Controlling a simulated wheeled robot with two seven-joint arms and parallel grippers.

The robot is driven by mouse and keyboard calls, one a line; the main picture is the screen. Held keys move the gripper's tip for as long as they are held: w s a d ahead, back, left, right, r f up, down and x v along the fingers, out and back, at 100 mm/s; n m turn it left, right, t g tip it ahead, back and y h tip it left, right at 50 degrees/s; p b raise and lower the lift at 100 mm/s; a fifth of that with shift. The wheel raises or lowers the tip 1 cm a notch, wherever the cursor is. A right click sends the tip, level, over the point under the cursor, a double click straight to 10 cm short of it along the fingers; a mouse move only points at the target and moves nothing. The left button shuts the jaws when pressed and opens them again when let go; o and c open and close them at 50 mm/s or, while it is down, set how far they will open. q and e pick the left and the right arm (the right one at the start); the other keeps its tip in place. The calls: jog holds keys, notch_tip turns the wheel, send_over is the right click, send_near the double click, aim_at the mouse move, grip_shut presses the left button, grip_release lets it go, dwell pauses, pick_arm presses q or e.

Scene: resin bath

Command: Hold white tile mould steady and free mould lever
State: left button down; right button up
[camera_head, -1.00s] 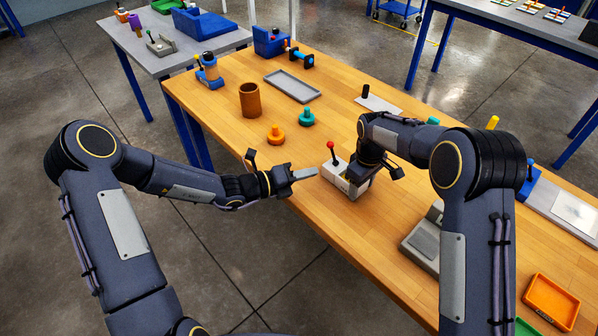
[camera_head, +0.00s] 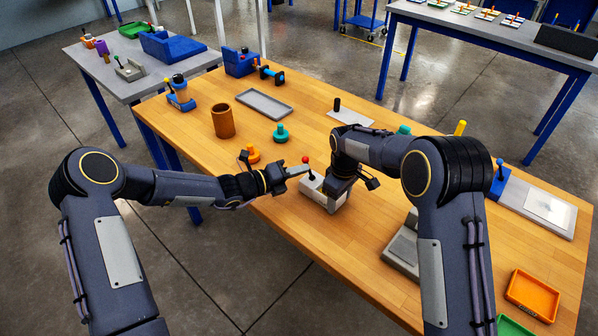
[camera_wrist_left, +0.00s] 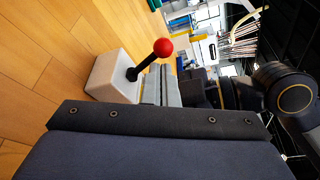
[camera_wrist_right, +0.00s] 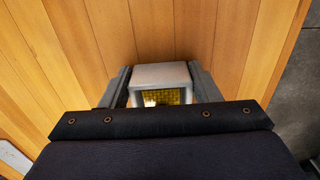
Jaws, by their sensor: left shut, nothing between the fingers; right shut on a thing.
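The white tile mould (camera_head: 312,188) stands on the wooden table near its front edge. Its lever, a black stem with a red knob (camera_head: 306,160), rises from the top; it also shows in the left wrist view (camera_wrist_left: 163,47). My right gripper (camera_head: 338,195) is shut on the mould, with a finger on each side of it in the right wrist view (camera_wrist_right: 162,90). My left gripper (camera_head: 304,170) is shut and empty, its tips close beside the lever stem below the knob. I cannot tell whether they touch it. A yellow gridded face (camera_wrist_right: 165,96) shows on the mould.
An orange knobbed piece (camera_head: 252,154), a teal one (camera_head: 281,134) and a brown cup (camera_head: 223,121) stand behind my left gripper. A grey tray (camera_head: 264,104) lies farther back. A grey block (camera_head: 402,250) and an orange tray (camera_head: 532,296) are at the right.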

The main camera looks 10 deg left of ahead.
pick_arm(q)
jog(key=shift+w+a, duration=0.35)
jog(key=shift+w, duration=0.2)
pick_arm(e)
jog(key=shift+s, duration=0.1)
pick_arm(q)
jog(key=s, duration=0.2)
jog(key=s+f, duration=0.1)
jog(key=s, duration=0.1)
jog(key=shift+s+d+f, duration=0.1)
jog(key=shift+s+d, duration=0.1)
jog(key=v, duration=0.9)
jog(key=shift+f, duration=0.1)
jog(key=shift+d, duration=0.1)
pick_arm(e)
jog(key=o, duration=1.3)
